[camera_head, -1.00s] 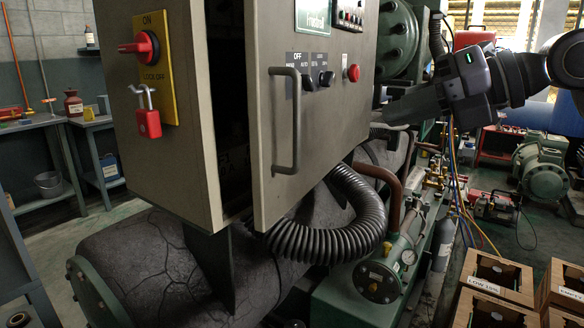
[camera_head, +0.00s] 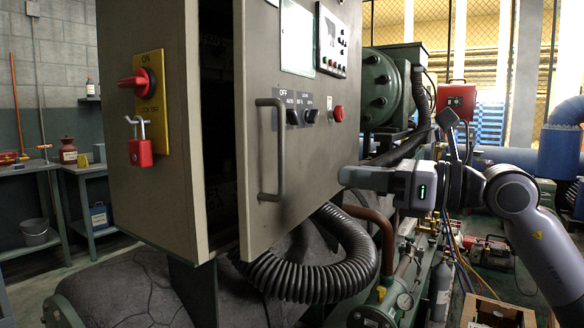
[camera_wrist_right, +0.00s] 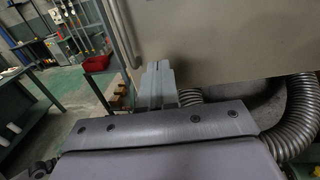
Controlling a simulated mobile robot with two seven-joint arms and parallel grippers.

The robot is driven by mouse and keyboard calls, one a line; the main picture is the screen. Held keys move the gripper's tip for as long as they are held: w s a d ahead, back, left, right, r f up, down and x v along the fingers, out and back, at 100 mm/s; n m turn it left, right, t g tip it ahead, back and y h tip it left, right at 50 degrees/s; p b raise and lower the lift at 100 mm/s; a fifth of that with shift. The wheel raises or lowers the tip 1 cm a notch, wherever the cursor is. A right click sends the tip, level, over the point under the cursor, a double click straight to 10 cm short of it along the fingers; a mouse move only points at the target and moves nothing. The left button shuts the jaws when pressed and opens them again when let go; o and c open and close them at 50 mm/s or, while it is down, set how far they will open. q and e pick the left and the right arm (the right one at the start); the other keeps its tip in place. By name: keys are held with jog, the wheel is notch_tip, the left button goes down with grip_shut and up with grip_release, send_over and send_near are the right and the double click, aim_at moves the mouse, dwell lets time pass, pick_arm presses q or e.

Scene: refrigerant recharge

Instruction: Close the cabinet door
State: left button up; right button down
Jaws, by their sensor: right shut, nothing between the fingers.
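The grey control cabinet (camera_head: 168,50) stands at the centre left in the head view. Its door (camera_head: 298,180) is ajar, with a dark gap between its free edge and the cabinet side. A vertical bar handle (camera_head: 281,150) is on the door near that edge. My right gripper (camera_head: 346,177) is shut and empty, at the right side of the door front, to the right of the handle; I cannot tell whether it touches. In the right wrist view its closed fingers (camera_wrist_right: 158,84) point toward the door panel (camera_wrist_right: 230,50). My left gripper is not in view.
A black corrugated hose (camera_head: 315,275) loops below the door. A red switch (camera_head: 140,82) and red padlock (camera_head: 140,152) are on the cabinet's left side. A wooden crate (camera_head: 495,312) is at the lower right. Green machinery (camera_head: 390,90) stands behind.

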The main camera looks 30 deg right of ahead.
aim_at(276, 164)
jog(key=shift+p+x, duration=2.15)
jog(key=shift+x, duration=1.95)
jog(key=shift+w+a+r+p, duration=0.1)
jog(key=shift+w+a+p, duration=0.3)
jog(key=shift+w, duration=0.2)
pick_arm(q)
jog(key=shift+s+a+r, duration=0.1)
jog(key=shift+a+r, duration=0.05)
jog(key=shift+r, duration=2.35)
pick_arm(e)
jog(key=shift+w+a, duration=0.25)
jog(key=shift+w, duration=0.25)
jog(key=p+x, duration=0.3)
jog(key=shift+w+a+r+p, duration=0.15)
jog(key=shift+w+r+p, duration=0.1)
jog(key=shift+p, duration=0.05)
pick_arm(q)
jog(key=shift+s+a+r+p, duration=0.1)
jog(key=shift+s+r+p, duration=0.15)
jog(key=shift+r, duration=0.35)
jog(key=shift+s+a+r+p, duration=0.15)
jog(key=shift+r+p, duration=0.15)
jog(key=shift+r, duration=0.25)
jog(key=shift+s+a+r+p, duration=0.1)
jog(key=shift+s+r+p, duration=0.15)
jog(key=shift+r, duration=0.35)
pick_arm(e)
jog(key=shift+x, duration=1.9)
